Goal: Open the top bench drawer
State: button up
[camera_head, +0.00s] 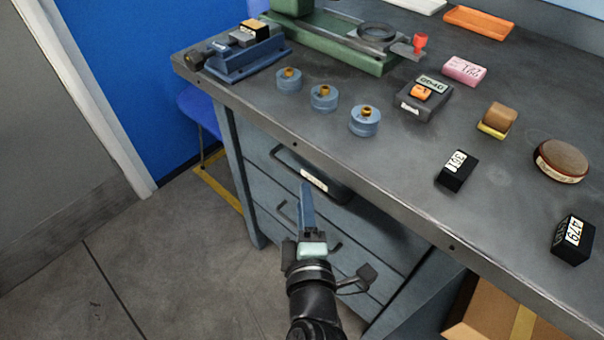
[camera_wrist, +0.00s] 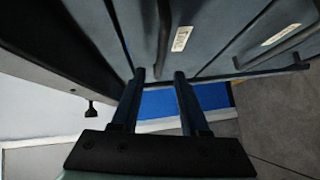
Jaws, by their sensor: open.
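The top bench drawer (camera_head: 262,143) is the grey-blue front just under the worktop, and it looks shut. Its dark bar handle (camera_head: 283,158) runs along the front beside a white label (camera_head: 314,181). My gripper (camera_head: 306,187) is in front of this drawer and hides part of the handle. In the wrist view my gripper (camera_wrist: 160,74) is open, with its two fingers apart. The handle (camera_wrist: 164,35) reaches down to the gap between the fingertips there, beside the white label (camera_wrist: 181,38). I cannot tell whether a finger touches it.
A lower drawer handle (camera_head: 284,212) sits below. The worktop edge (camera_head: 380,208) overhangs the drawers. Blue weights (camera_head: 324,98) and black blocks (camera_head: 457,171) stand on top. A cardboard box (camera_head: 490,312) is under the bench at right. The floor (camera_head: 170,250) at left is clear.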

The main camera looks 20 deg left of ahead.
aim_at(302, 177)
jog(key=x, duration=0.7)
jog(key=shift+c, duration=0.3)
grip_shut()
jog(key=shift+f, duration=0.1)
dwell(1.0)
